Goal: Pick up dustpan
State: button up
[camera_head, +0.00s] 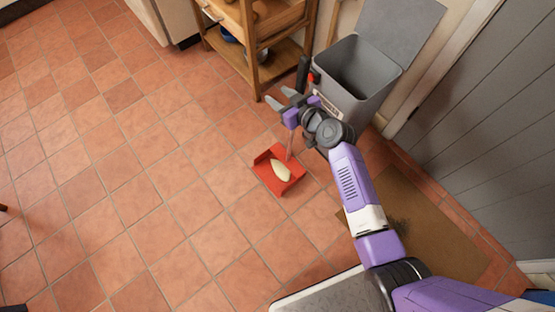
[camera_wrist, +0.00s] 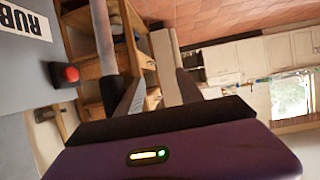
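The red dustpan (camera_head: 265,160) lies on the tiled floor in the head view, with a pale oblong thing (camera_head: 281,171) in it. A thin reddish handle (camera_head: 290,147) rises from its back edge toward my gripper, and its upper part is hidden behind the gripper. A dark upright piece (camera_head: 303,73) shows just beyond; I cannot tell if it is the handle's top. My gripper (camera_head: 281,101) is above and behind the pan, beside the bin. Its two fingers are apart in both views, also in the wrist view (camera_wrist: 155,92). Nothing is clearly held between them.
A grey bin (camera_head: 346,102) with its lid (camera_head: 400,30) raised stands close to my gripper on the right. A wooden shelf cart (camera_head: 246,52) stands behind. A brown mat (camera_head: 420,225) lies by the grey door. The floor to the left is mostly clear.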

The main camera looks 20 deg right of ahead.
dwell(0.3)
jog(key=p+v, duration=0.1)
jog(key=v, duration=0.6)
jog(key=shift+s+d, duration=0.25)
jog(key=shift+s, duration=0.15)
jog(key=shift+c, duration=0.4)
jog(key=s+d+f+m+h+b, duration=0.1)
jog(key=d+f+m+b, duration=0.15)
jog(key=f+b, duration=0.5)
jog(key=d+b+x, duration=0.1)
jog(key=b+x, duration=0.2)
jog(key=x, duration=0.4)
jog(key=shift+w+d+r+n, duration=0.15)
jog(key=shift+d+r+n, duration=0.1)
jog(key=shift+d+n, duration=0.1)
grip_shut()
dwell(0.3)
